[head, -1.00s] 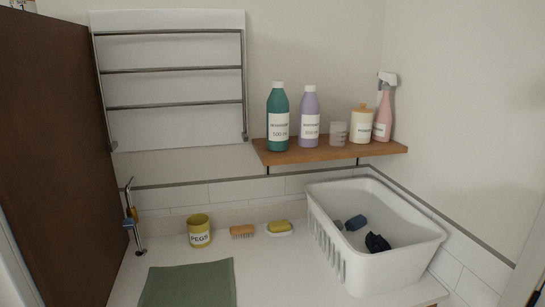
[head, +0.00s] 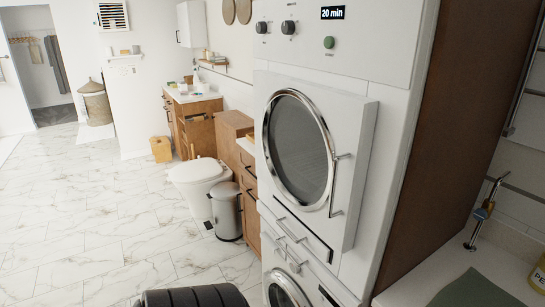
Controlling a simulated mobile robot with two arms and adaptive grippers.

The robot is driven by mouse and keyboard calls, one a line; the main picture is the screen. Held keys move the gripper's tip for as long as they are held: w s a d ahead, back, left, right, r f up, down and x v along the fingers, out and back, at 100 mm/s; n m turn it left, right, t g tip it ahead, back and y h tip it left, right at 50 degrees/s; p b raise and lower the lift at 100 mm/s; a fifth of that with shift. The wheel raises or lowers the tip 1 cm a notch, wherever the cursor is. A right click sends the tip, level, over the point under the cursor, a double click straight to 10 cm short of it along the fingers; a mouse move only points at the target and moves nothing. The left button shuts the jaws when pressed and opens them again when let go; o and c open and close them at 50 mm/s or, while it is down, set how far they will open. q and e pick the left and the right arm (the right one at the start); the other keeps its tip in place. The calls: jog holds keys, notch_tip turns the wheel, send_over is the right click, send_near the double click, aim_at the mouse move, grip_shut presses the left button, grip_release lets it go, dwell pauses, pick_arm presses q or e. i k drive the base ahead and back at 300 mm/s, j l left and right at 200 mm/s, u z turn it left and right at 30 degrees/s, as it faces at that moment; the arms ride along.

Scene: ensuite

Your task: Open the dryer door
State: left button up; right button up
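The dryer (head: 335,45) is the upper machine of a white stack, with knobs and a display reading 20 min. Its door (head: 365,130) is a thick white panel with a round, chrome-rimmed dark window (head: 300,148). The panel stands out from the cabinet front and looks shut. A slim metal bar handle (head: 334,185) runs upright on the door's right side, beside the window. Neither of my grippers shows, so none is seen touching the door or handle.
A second front-loading machine (head: 290,285) sits below. A brown side panel (head: 450,110) and a white counter (head: 420,290) with a green cloth (head: 473,290) are at right. A bin (head: 225,212) and toilet (head: 198,178) stand left of the stack. The marble floor (head: 100,215) is largely clear.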

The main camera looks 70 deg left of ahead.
aim_at(313, 141)
jog(key=u, duration=1.9)
